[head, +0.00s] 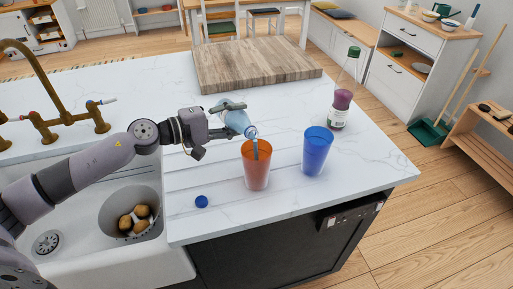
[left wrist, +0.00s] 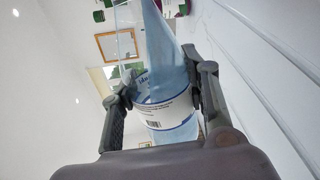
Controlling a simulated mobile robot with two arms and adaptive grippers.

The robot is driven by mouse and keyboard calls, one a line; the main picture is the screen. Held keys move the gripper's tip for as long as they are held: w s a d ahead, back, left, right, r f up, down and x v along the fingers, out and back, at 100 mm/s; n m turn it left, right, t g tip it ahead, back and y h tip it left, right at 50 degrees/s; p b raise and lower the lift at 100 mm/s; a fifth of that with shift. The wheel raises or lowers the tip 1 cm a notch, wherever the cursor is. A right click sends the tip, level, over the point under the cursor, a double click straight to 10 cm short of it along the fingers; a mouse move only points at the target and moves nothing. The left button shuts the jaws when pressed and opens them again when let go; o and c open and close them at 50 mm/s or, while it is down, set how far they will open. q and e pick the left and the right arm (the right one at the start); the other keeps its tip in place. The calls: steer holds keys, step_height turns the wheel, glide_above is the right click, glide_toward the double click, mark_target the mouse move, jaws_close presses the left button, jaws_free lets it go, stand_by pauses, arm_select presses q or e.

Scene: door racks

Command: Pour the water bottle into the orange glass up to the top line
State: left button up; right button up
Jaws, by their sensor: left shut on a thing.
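My left gripper (head: 232,106) is shut on the light-blue water bottle (head: 238,121). The bottle is tilted with its mouth down over the orange glass (head: 256,170). A bluish stream runs from the mouth into the glass. The glass stands upright on the white counter; its water level and any lines cannot be made out. In the left wrist view the fingers (left wrist: 162,92) clasp the bottle around its white label (left wrist: 165,112). A blue cap (head: 201,201) lies on the counter near the front edge. My right gripper is not in view.
A blue glass (head: 316,151) stands just right of the orange one. A bottle with a green cap and dark red contents (head: 340,100) stands behind it. A wooden board (head: 255,65) lies at the back. A sink (head: 110,255) with brown round items is at left.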

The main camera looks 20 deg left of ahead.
arm_select(q)
steer(key=shift+r+m, duration=0.6)
stand_by(1.8)
